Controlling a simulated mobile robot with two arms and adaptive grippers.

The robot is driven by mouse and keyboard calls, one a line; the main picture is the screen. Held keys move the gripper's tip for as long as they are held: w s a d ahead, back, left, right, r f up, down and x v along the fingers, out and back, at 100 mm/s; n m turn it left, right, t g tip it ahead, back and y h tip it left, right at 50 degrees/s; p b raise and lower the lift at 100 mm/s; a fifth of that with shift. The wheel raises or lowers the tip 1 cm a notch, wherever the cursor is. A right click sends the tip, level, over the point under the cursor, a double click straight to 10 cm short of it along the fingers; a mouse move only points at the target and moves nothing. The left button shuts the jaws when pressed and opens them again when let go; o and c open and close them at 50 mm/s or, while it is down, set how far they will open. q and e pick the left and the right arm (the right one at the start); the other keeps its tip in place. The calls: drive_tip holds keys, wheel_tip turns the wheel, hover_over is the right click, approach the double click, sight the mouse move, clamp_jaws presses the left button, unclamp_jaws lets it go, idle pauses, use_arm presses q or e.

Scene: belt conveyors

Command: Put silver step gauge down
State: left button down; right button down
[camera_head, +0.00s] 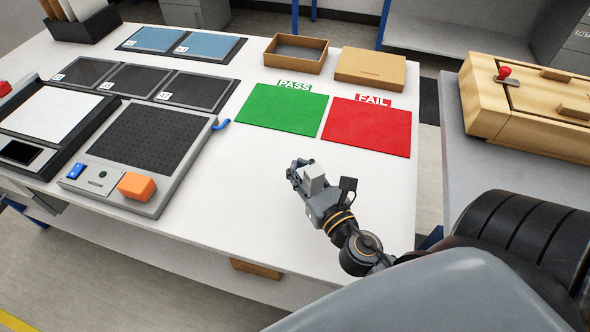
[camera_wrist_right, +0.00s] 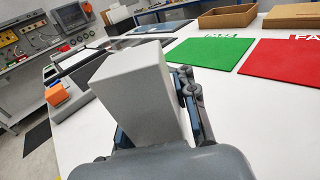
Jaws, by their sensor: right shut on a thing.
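The silver step gauge appears as a plain light-grey block (camera_head: 314,176) held in my right gripper (camera_head: 303,174). In the right wrist view the block (camera_wrist_right: 140,88) fills the middle, tilted, with the gripper's fingers (camera_wrist_right: 155,115) on either side of it. The gripper is shut on it, above the white table in front of the mats. A green PASS mat (camera_head: 282,109) and a red FAIL mat (camera_head: 367,127) lie on the table beyond the gripper. Both mats are bare. My left gripper is not in view.
A black-topped device (camera_head: 150,138) with an orange block (camera_head: 137,186) stands at the left. Dark pads (camera_head: 138,80) and blue pads (camera_head: 155,39) lie behind. An open cardboard box (camera_head: 296,54) and its lid (camera_head: 370,68) sit behind the mats. A wooden case (camera_head: 530,105) stands right.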

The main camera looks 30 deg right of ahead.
drive_tip(key=shift+w+a+f+b, duration=0.2)
drive_tip(key=shift+w+f+b, duration=0.15)
drive_tip(key=shift+w+f, duration=0.35)
wheel_tip(320, 180, down, 3)
drive_tip(key=b, duration=0.3)
drive_tip(key=shift+f, duration=0.15)
drive_tip(key=shift+f, duration=0.2)
drive_tip(key=c, duration=1.1)
unclamp_jaws()
drive_tip(key=shift+o, duration=0.3)
drive_tip(key=shift+r, duration=0.1)
